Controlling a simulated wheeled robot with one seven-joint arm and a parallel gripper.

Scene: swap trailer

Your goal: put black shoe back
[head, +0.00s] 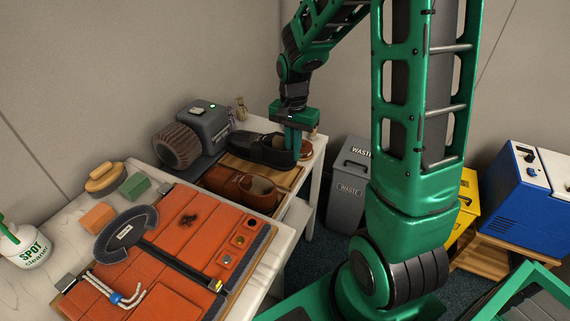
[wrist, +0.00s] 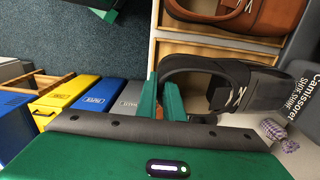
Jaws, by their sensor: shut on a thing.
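The black shoe (head: 262,150) is at the back right of the table, over the far part of a wooden tray (head: 290,180). My gripper (head: 293,140) points down and is shut on the heel end of the shoe. In the wrist view the fingers (wrist: 170,100) meet the rim of the black shoe (wrist: 258,88), whose toe points right. I cannot tell whether its sole touches the tray. A brown shoe (head: 243,187) lies in the nearer part of the tray, also seen in the wrist view (wrist: 252,15).
A grey shoe-shine machine (head: 205,130) with a brown brush stands left of the tray. An orange panelled piece (head: 190,235), a brush (head: 104,178) and a spot cleaner bottle (head: 22,245) occupy the table's front. Waste bins (head: 347,190) stand on the floor to the right.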

